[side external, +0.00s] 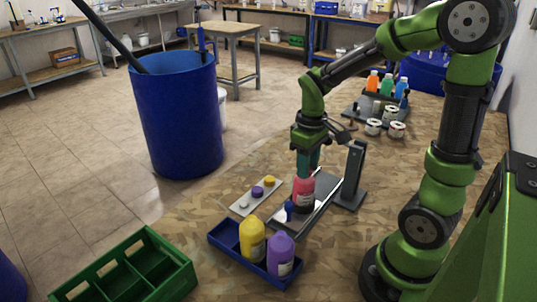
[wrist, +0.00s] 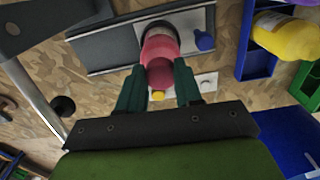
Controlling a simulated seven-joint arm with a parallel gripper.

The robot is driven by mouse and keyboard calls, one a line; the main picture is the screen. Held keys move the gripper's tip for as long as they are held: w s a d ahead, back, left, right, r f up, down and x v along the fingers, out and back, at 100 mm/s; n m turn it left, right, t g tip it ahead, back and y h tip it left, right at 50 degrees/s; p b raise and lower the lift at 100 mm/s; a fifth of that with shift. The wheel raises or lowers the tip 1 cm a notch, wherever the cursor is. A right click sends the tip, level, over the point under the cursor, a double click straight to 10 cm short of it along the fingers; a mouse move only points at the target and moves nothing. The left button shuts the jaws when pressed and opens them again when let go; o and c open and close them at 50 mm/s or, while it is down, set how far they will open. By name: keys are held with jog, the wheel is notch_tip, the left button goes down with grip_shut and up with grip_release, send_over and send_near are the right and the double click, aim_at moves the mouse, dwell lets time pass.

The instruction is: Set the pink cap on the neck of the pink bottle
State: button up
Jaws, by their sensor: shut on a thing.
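The pink bottle (side external: 304,196) stands upright on a grey metal fixture, a dark and white label on its side. My gripper (side external: 307,160) is directly above it, pointing down, its teal fingers at the bottle's top. In the wrist view, the two fingers (wrist: 160,88) are shut on a darker pink piece, the pink cap (wrist: 160,74), in line with the pink bottle (wrist: 160,46). The cap appears to be at the neck. The fingers and the cap hide the neck, so I cannot tell whether the cap is fully seated.
A pale strip (side external: 240,209) holds a yellow cap (side external: 269,181) and a purple cap (side external: 257,192). A blue tray (side external: 225,240) holds a yellow bottle (side external: 252,241) and a purple bottle (side external: 281,255). A dark upright post (side external: 353,172) stands close right of my gripper. A green crate (side external: 130,268) is lower left.

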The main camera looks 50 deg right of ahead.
jog(key=shift+f, duration=0.2)
jog(key=o, duration=1.5)
jog(key=shift+c, duration=0.2)
jog(key=shift+r, duration=0.1)
jog(key=shift+r, duration=3.7)
jog(key=shift+w+f+m, duration=0.15)
jog(key=shift+f+m, duration=0.05)
jog(key=shift+m, duration=0.2)
jog(key=s+a+r+m+t+y, duration=0.1)
jog(key=s+a+r+t, duration=0.1)
jog(key=a, duration=0.3)
jog(key=s+a+r+m+t+y, duration=0.1)
jog(key=s+a+r+t, duration=0.1)
jog(key=a+t, duration=0.3)
jog(key=shift+s+a+r+m, duration=0.4)
jog(key=shift+s+a, duration=0.2)
jog(key=shift+a, duration=0.05)
